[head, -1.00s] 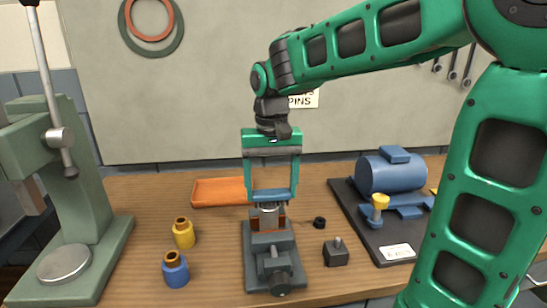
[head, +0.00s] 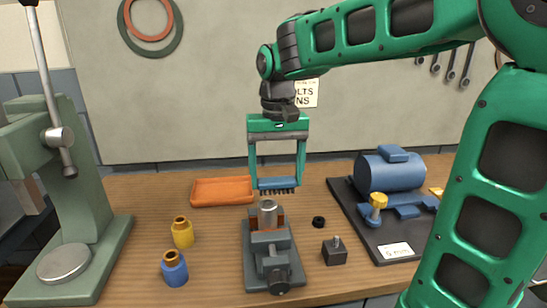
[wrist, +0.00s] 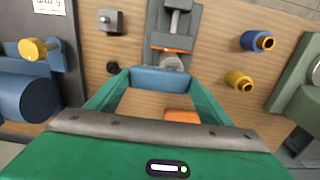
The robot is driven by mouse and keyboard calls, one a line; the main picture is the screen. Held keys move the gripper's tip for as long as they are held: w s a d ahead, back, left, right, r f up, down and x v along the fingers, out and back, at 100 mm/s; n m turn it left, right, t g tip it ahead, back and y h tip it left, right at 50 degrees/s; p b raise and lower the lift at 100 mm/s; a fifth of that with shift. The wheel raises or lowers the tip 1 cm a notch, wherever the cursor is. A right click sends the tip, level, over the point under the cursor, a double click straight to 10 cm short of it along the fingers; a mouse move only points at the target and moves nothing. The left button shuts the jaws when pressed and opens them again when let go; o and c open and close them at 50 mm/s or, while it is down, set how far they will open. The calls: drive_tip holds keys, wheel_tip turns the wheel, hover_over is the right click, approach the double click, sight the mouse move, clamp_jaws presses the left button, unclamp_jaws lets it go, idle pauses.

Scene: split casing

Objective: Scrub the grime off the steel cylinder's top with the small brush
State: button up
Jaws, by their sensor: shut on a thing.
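My gripper (head: 277,180) is shut on the small brush (head: 278,185), which has a blue back and dark bristles pointing down. The brush's blue back also shows in the wrist view (wrist: 160,79). The steel cylinder (head: 267,213) stands upright in the grey vise (head: 270,245), between its orange-brown jaws. The brush is above and slightly behind the cylinder, with a visible gap between bristles and top. In the wrist view the cylinder (wrist: 173,62) is partly hidden by the brush. The head view is too small to tell whether grime is on the top.
An orange tray (head: 222,192) lies behind the vise. A black ring (head: 319,222) and dark block (head: 335,252) are right, before a blue motor (head: 391,173) on a dark plate.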

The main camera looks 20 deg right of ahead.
drive_tip(key=shift+a+r, duration=0.15)
drive_tip(key=shift+r, duration=2.35)
drive_tip(key=shift+f, duration=0.2)
